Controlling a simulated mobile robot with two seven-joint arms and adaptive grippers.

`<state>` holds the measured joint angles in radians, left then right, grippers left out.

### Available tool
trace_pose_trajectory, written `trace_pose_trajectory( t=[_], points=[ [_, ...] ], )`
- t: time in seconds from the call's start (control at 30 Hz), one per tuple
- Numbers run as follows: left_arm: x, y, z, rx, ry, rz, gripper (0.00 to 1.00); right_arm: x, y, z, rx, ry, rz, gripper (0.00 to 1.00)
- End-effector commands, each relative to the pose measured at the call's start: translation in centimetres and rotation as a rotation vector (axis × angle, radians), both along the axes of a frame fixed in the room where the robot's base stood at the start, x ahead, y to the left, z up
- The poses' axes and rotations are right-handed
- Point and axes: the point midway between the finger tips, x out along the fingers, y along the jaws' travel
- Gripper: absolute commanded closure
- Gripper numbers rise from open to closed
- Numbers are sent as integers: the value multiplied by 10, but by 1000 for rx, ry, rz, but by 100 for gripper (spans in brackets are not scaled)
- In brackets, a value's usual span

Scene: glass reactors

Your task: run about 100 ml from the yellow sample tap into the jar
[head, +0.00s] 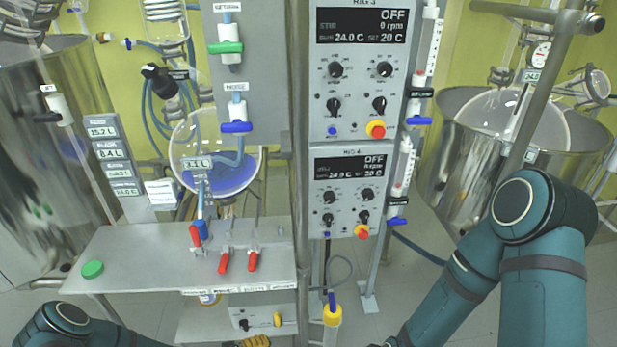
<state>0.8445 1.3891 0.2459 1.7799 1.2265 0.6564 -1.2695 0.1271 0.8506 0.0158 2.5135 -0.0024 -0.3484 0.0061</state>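I cannot clearly pick out a yellow sample tap. A yellow fitting with a blue top (332,312) stands upright at the bottom edge, right of the bench. A round item with a blue and white label (208,298) shows partly under the bench front and may be the jar; its contents cannot be seen. Red-handled taps (224,262) sit at the bench front below a round glass vessel (215,160) holding blue liquid. Neither gripper is in view; my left arm runs out at bottom left and my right arm at bottom centre-right.
The steel bench (130,255) carries a green cap (92,269). A control box with knobs (262,318) sits underneath. A control panel (352,190) on a post stands at centre. Large steel vessels stand at left and right (455,150). Floor shows right of the post.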

Motion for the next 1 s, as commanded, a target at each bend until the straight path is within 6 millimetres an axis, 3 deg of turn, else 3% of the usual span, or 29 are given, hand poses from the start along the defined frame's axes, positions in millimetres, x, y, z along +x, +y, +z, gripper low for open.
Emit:
trace_pose_trajectory(
  t=[0.03,0.1,0.2,0.3,0.5,0.7,1.0],
  points=[
    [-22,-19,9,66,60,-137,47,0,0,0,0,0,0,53],
    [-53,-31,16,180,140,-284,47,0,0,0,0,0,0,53],
    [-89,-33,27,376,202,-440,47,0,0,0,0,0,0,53],
    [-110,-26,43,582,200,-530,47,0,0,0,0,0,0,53],
    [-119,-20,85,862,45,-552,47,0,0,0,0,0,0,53],
    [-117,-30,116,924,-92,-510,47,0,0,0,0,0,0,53],
    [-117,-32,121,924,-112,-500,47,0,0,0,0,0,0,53]
  ],
)
